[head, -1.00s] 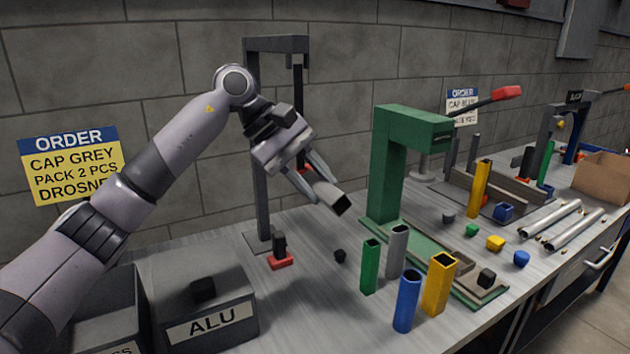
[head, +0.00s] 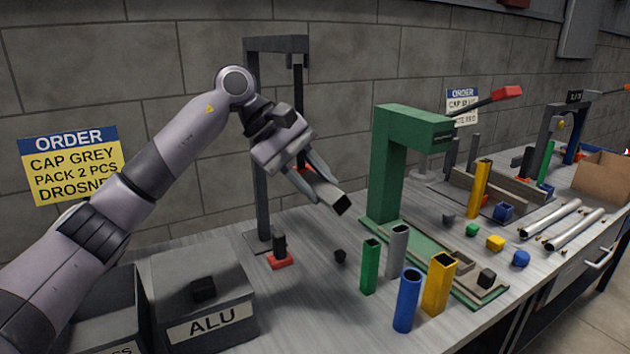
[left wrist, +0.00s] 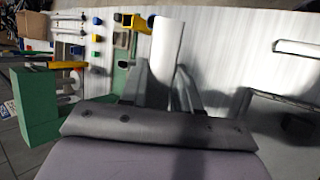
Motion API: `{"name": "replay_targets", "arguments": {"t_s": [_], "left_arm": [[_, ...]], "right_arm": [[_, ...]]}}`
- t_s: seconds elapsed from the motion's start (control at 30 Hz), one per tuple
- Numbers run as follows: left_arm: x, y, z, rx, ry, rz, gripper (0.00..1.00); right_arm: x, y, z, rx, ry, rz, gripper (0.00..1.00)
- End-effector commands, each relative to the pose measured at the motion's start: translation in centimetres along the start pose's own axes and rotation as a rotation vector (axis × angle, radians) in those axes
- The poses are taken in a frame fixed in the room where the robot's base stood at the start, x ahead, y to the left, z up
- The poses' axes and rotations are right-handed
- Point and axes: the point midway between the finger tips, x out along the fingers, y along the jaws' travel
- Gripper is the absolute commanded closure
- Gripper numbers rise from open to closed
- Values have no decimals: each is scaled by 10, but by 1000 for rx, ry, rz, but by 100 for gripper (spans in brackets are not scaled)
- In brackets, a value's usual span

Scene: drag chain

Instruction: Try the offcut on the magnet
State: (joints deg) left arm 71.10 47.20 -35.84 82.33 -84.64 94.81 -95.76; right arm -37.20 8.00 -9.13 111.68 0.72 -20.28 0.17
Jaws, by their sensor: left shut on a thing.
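My left gripper (head: 314,188) is shut on a grey square tube offcut (head: 333,198), which it holds tilted in the air above the bench. The offcut's open end points down and right. In the left wrist view the offcut (left wrist: 167,45) is a pale piece standing out from between the fingers. A dark bar with a red end (head: 301,110) hangs from a grey stand (head: 260,190) behind the gripper. A red-based black piece (head: 280,255) sits at the stand's foot. I cannot tell for sure which of these is the magnet. My right gripper is out of view.
A green press (head: 388,170) stands right of the gripper. Green, grey, blue and yellow upright tubes (head: 408,300) stand in front of it. A grey box marked ALU (head: 235,290) is at the front left, with a dark cap on it. Bare bench lies between box and tubes.

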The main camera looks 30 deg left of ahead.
Motion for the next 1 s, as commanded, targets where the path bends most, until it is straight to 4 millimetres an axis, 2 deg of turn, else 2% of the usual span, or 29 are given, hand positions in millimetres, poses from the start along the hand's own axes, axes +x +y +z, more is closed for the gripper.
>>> {"name": "replay_targets", "arguments": {"t_s": [1.0], "left_arm": [[3, 0, 9, 1, 0, 1, 100]], "right_arm": [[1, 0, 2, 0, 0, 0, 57]]}}
